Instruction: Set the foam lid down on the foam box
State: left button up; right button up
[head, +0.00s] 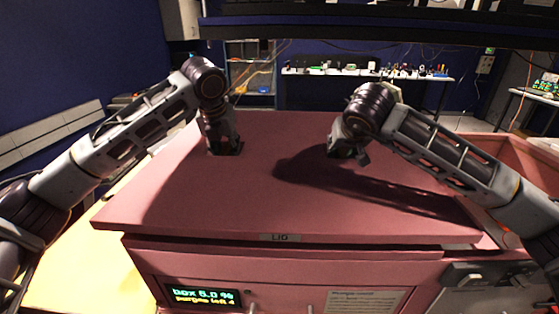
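The pink foam lid (250,195) is a wide flat slab with a "LID" label on its front edge. It lies over the pink foam box (270,268); a dark band shows under its front edge, and I cannot tell whether it rests fully on the box. My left gripper (226,150) points down at the lid's top on the left. My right gripper (348,154) is at the lid's top right of centre, casting a long shadow. The fingertips of both are small and dark, so their opening and any grip on the lid are unclear.
The box front has a lit display (203,297) and a paper label (352,302). Another open pink bin (515,160) stands at the right. A yellow surface (85,270) lies at the left. A dark shelf (380,28) spans overhead. A white bench (365,73) is behind.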

pick_arm(q)
jog(key=v, duration=1.2)
dwell(0.5)
pick_arm(e)
jog(key=v, duration=1.1)
jog(key=shift+s+r, duration=0.2)
jog(key=shift+r, duration=0.05)
jog(key=shift+s+r, duration=0.1)
